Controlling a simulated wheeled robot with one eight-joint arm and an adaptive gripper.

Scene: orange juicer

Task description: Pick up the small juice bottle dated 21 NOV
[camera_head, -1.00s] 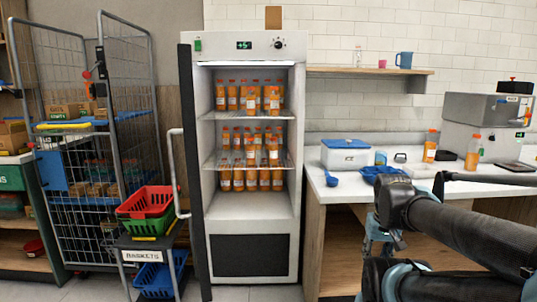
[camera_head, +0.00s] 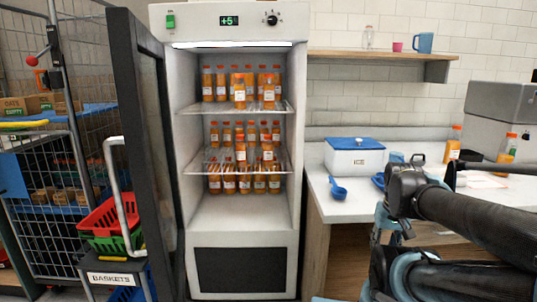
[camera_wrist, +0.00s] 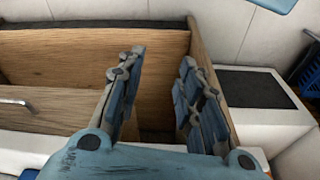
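Several small orange juice bottles stand in the open white fridge (camera_head: 243,212), on an upper wire shelf and a lower one. One bottle (camera_head: 240,91) stands at the front of the upper row, and another (camera_head: 240,149) at the front of the middle row. More bottles (camera_head: 229,180) form a bottom row. The date labels are too small to read, so I cannot tell which says 21 NOV. My gripper (camera_wrist: 158,95) is open and empty in the wrist view, its fingers apart, pointing at the wooden counter front. It is away from the bottles.
The fridge's dark door (camera_head: 150,150) stands open at the left, beside a basket stand (camera_head: 112,278). A counter (camera_head: 345,206) at the right holds a white and blue box (camera_head: 354,160), a blue scoop (camera_head: 338,190) and larger juice bottles (camera_head: 507,150).

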